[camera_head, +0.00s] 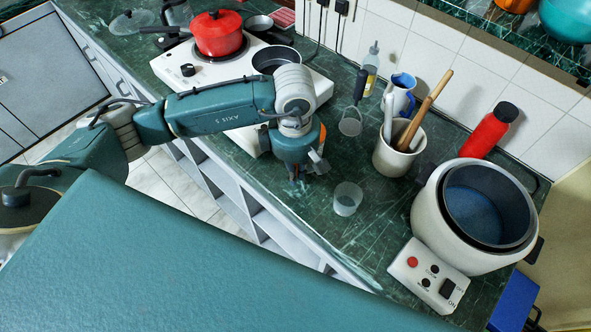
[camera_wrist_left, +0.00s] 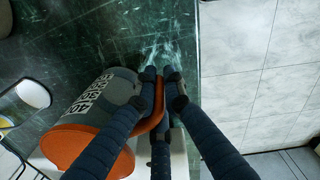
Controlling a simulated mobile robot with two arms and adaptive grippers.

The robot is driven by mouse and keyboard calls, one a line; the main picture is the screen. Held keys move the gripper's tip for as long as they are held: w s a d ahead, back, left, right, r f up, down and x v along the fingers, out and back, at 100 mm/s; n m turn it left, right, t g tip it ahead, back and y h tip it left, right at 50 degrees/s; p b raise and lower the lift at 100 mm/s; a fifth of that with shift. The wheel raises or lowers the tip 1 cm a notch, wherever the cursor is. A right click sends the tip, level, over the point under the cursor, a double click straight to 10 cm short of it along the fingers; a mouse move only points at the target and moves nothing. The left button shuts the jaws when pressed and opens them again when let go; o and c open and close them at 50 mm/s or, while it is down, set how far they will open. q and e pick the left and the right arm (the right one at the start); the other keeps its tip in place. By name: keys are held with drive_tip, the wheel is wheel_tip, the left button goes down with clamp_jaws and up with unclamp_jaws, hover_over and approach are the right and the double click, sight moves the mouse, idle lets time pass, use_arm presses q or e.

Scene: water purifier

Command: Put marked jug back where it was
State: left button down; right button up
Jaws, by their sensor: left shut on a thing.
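The marked jug (camera_wrist_left: 122,84) shows in the left wrist view as a grey vessel with an orange rim, an orange handle and a black-and-white marking on its side. My left gripper (camera_wrist_left: 163,78) is shut on its handle. In the head view my left gripper (camera_head: 297,178) points down at the front part of the counter, left of a small clear cup (camera_head: 347,200). There only a bit of the jug's orange edge (camera_head: 322,138) shows; my arm hides the rest. I cannot tell if the jug touches the counter. My right gripper is not in view.
The green counter (camera_head: 340,240) carries a stove with a red pot (camera_head: 218,34) and pan at back left. A utensil crock (camera_head: 398,158), blue-and-white jug (camera_head: 403,88), red bottle (camera_head: 490,130) and rice cooker (camera_head: 440,215) stand to the right. The counter's front edge is close.

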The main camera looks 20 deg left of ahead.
use_arm(q)
drive_tip(key=shift+f, duration=0.1)
drive_tip(key=shift+f, duration=0.1)
drive_tip(key=c, duration=1.8)
unclamp_jaws()
drive_tip(key=shift+c, duration=0.2)
drive_tip(key=shift+r, duration=0.35)
wheel_tip(320, 180, up, 12)
drive_tip(key=b, duration=0.3)
drive_tip(key=shift+s+f, duration=0.15)
drive_tip(key=shift+f, duration=0.1)
